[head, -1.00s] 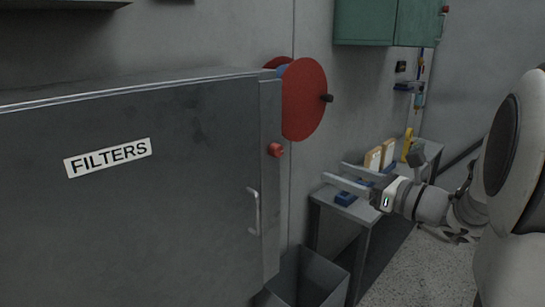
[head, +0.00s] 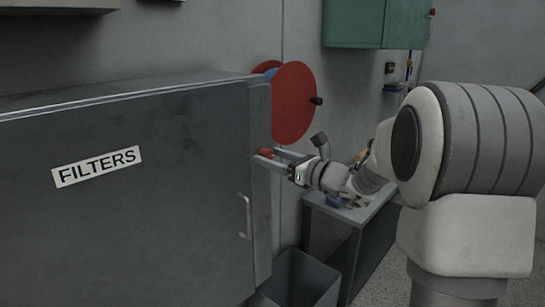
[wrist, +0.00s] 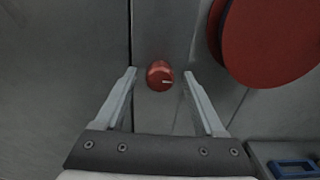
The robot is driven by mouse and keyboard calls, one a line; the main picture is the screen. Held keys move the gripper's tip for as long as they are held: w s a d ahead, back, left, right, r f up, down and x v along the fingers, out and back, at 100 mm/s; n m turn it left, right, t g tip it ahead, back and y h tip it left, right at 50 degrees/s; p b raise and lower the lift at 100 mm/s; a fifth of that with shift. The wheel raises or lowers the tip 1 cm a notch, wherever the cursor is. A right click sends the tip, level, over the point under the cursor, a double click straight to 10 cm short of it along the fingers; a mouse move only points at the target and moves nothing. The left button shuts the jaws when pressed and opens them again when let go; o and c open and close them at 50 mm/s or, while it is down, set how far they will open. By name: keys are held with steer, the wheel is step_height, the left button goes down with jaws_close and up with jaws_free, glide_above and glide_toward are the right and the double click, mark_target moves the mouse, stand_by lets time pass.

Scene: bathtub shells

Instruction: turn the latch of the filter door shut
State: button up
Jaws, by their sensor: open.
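The filter door (head: 150,200) is a dark grey panel with a white FILTERS label (head: 97,166) and a light bar handle (head: 244,216). It looks closed against the frame strip at its right. The latch is a small red knob (head: 266,154) on that strip. In the wrist view the latch (wrist: 160,76) has a pale mark pointing right. My gripper (head: 267,157) is open at the latch. In the wrist view my gripper (wrist: 162,74) has one finger on each side of the knob, with a gap on both sides. I cannot tell whether the fingertips reach its depth.
A red reel (head: 294,102) with a dark knob is on the wall just above and right of my gripper. A grey bin (head: 300,278) stands below, beside a grey bench (head: 335,212). A green cabinet (head: 372,22) hangs at upper right.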

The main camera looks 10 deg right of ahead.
jaws_close()
stand_by(0.4)
steer(key=shift+f+n+b, duration=0.15)
steer(key=shift+n+b, duration=0.15)
steer(key=shift+b, duration=0.4)
steer(key=n+b, duration=1.7)
steer(key=b, duration=0.7)
steer(key=shift+b, duration=0.3)
steer(key=shift+n, duration=0.3)
